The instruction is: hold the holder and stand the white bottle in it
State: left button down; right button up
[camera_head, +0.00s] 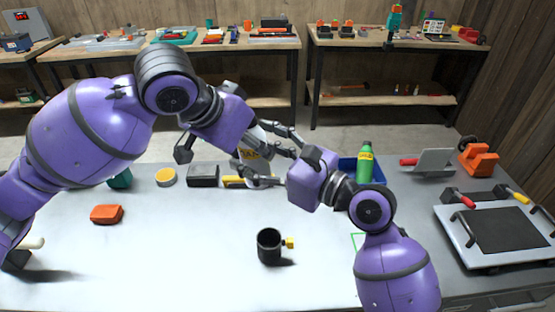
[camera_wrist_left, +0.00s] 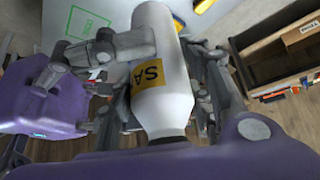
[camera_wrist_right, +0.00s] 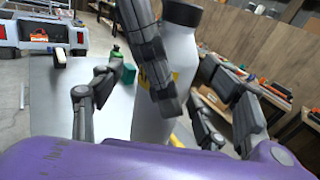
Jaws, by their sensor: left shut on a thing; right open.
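The white bottle (camera_head: 241,158) with a yellow label is mostly hidden behind my grippers in the head view. My left gripper (camera_head: 279,141) is shut on it above the table. The bottle fills the middle of the left wrist view (camera_wrist_left: 162,100), its dark neck toward that camera. My right gripper (camera_head: 262,168) is open, with its fingers around the bottle on the other side; whether they touch it I cannot tell. The bottle also shows in the right wrist view (camera_wrist_right: 180,60). The holder (camera_head: 268,247), a black cup with a yellow knob, stands empty on the table.
An orange block (camera_head: 106,214) lies left; a black-topped tray (camera_head: 495,232) is right. The table around the holder is clear.

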pick_arm(q)
jog(key=shift+r, duration=0.1)
pick_arm(e)
jog(key=shift+x, duration=1.15)
pick_arm(q)
jog(key=shift+s+d, duration=0.1)
jog(key=shift+d, duration=0.1)
pick_arm(e)
jog(key=shift+s+a, duration=0.1)
jog(key=shift+s, duration=0.05)
jog(key=c, duration=1.6)
pick_arm(q)
jog(key=c, duration=0.8)
grip_release()
pick_arm(e)
jog(key=shift+r, duration=0.1)
grip_shut()
pick_arm(q)
jog(key=shift+a, duration=0.1)
